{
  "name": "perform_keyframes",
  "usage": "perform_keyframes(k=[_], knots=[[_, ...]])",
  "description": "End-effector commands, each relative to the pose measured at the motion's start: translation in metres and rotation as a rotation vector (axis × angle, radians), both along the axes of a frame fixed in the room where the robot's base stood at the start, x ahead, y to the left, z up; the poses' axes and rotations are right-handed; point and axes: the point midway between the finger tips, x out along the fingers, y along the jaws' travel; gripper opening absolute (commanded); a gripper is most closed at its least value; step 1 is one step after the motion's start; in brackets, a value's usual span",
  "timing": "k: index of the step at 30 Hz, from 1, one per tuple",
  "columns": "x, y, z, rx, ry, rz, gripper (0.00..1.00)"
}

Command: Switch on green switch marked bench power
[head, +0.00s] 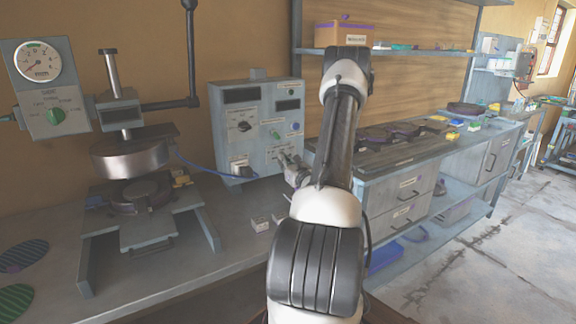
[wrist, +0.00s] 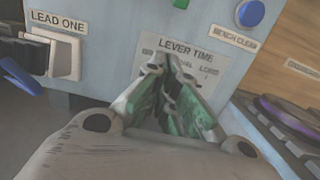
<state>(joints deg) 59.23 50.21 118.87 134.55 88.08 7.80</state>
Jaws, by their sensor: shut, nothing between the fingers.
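No label reading "bench power" is legible in either view. A grey control box (head: 258,128) stands on the bench in the head view. In the wrist view, a small green part (wrist: 181,3) is cut off at the top edge, and a blue round button (wrist: 250,13) sits above a label that seems to read "BENCH CLEAR". My gripper (wrist: 166,72) is shut and empty, in front of the plate marked "LEVER TIME" (wrist: 195,48), covering part of it; contact cannot be told. In the head view my gripper (head: 284,160) is at the box's lower right face.
A pale switch marked "LEAD ONE" (wrist: 55,50) is left of my gripper. A drawer unit (head: 405,190) is right.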

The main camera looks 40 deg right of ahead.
Motion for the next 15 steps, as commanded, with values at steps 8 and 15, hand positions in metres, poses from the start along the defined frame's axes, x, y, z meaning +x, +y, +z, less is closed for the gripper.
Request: perform_keyframes(k=[8, 15], knots=[[0.034, -0.009, 0.019, -0.002, -0.002, -0.002, 0.0], [0.024, -0.006, 0.038, -0.001, -0.001, 0.0, 0.0]])
